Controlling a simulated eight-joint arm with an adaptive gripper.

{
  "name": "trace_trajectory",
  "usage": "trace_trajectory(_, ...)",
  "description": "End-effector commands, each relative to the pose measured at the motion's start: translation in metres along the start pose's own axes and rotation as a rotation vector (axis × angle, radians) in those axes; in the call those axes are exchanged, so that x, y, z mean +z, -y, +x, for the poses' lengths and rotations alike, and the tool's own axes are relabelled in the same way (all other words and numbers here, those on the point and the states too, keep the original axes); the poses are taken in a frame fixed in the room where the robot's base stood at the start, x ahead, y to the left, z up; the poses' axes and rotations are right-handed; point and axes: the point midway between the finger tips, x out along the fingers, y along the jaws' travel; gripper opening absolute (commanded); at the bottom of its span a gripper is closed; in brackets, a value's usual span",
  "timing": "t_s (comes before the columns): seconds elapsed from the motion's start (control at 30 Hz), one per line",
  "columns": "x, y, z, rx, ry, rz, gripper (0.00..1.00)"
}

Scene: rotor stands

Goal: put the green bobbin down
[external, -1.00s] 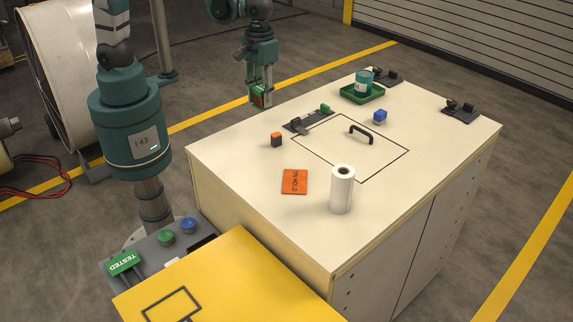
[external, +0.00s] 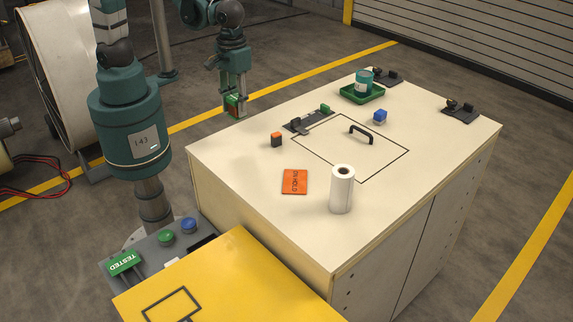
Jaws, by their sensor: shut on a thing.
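The green bobbin (external: 232,101), a small green piece with a reddish face, is held between the fingers of my gripper (external: 235,106). My gripper is shut on it and points down, in the air near the far left edge of the cream worktop (external: 240,150). The bobbin looks clear of the worktop; its exact height is hard to judge. The fingers hide part of it.
On the worktop are an orange-and-black block (external: 276,139), a blue block (external: 380,116), a dark stand with a green part (external: 308,120), an orange card (external: 294,182), a white roll (external: 342,190), a black handle (external: 361,133) and a green tray (external: 362,96) holding a teal can.

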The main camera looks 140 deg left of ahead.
Motion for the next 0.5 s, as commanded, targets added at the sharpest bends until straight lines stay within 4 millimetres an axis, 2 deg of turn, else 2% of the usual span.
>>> trace_trajectory(0.23,-0.001,-0.001,0.01,0.0,0.0,0.0,0.15)
trace_trajectory(0.5,0.0,-0.001,0.039,0.0,0.0,0.0,0.15)
